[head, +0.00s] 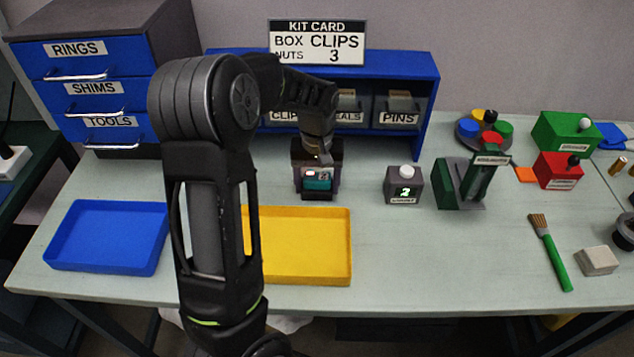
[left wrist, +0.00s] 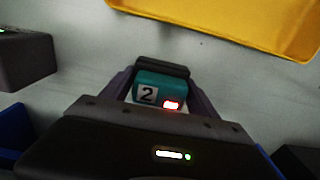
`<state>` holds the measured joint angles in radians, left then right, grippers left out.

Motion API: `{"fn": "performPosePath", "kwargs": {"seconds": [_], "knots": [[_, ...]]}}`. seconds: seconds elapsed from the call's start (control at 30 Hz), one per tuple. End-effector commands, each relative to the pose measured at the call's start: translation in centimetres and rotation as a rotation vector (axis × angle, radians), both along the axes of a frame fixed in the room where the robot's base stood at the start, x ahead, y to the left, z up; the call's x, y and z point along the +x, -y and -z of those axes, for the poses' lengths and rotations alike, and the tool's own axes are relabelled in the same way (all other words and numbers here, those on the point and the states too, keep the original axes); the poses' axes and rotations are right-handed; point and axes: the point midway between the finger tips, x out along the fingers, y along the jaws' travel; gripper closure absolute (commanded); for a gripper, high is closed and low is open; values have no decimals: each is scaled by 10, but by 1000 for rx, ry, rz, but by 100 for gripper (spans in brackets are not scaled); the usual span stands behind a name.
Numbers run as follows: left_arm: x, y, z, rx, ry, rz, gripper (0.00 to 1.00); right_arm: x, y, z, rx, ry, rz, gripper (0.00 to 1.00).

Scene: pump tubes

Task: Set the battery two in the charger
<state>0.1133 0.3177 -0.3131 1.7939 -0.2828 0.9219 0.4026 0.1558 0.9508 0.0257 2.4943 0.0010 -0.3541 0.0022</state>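Battery two (head: 318,185) is a teal block with a black end, a white "2" label and a small red light. It shows clearly in the left wrist view (left wrist: 150,86). My left gripper (head: 318,180) points down from above, behind the yellow tray. Its two fingers lie along both sides of the battery and appear shut on it; they also show in the left wrist view (left wrist: 161,82). Whether the battery touches the tabletop is hard to tell. I cannot make out a charger with certainty; my left arm and gripper hide part of the bench. My right gripper is out of view.
A yellow tray (head: 340,277) and a blue tray (head: 62,266) lie in front. A grey box (head: 393,190) showing "2" and a green-grey stand (head: 447,184) stand to the right. A blue shelf (head: 425,75) is behind. A brush (head: 552,250) lies at right; the front-centre right is clear.

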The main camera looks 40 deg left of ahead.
Motion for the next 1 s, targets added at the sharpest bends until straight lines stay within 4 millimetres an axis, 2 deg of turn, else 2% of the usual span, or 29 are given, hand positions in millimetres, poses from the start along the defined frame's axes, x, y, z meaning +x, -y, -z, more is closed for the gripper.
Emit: {"fn": "performPosePath", "kwargs": {"seconds": [0.03,0.27,0.63,0.77,1.0], "knots": [[0,0,1,-1,-1,0,27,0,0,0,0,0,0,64],[0,0,0,-1,-1,0,9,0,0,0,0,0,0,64],[0,0,-6,1,1,0,9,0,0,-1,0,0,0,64],[1,0,-20,0,4,-1,9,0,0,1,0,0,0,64],[1,0,-68,1,4,-1,9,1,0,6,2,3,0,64]]}}
